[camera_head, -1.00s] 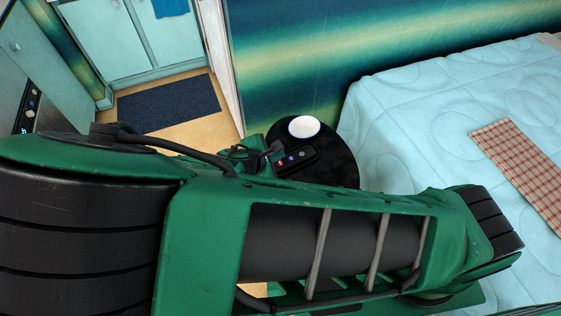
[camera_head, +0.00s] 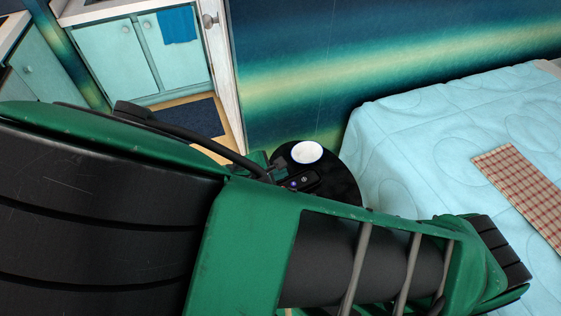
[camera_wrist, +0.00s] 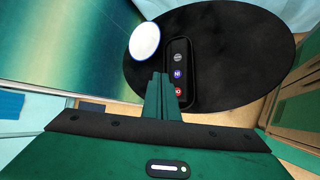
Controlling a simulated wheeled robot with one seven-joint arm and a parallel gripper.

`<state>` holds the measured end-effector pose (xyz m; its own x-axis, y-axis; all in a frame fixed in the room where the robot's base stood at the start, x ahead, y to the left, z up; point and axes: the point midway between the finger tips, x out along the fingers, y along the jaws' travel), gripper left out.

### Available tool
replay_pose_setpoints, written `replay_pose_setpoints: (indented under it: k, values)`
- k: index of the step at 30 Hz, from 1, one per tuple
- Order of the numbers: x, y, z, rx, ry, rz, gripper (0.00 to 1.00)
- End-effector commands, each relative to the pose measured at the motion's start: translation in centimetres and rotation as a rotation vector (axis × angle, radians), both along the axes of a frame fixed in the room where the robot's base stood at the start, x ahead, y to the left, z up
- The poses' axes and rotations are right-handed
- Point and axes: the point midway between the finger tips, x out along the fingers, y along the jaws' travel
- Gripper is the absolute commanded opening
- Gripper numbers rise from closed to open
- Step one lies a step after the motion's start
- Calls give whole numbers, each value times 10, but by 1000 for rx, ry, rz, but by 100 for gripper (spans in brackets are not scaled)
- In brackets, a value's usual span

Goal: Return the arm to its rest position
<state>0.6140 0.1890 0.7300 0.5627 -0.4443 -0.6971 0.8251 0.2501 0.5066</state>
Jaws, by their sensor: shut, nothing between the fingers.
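My green arm fills the lower part of the head view and hides most of what lies below it. My gripper (camera_wrist: 162,88) shows in the wrist view, its two green fingers together with nothing between them. Its tips appear beside a black remote-like tray or device (camera_wrist: 179,74) with several round buttons, on a round black table (camera_wrist: 240,50). I cannot tell the height of the tips above the table. In the head view the gripper's fingers are mostly hidden behind my arm.
Teal cabinets (camera_head: 105,60) with a blue towel (camera_head: 177,26) and a dark mat (camera_head: 197,117) are at the back left.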

Motion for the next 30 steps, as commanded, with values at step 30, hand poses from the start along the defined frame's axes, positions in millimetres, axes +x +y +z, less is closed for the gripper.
replay_pose_setpoints:
  k: [30]
  values:
    - [-6, -151, 57, 317, 129, -765, 0]
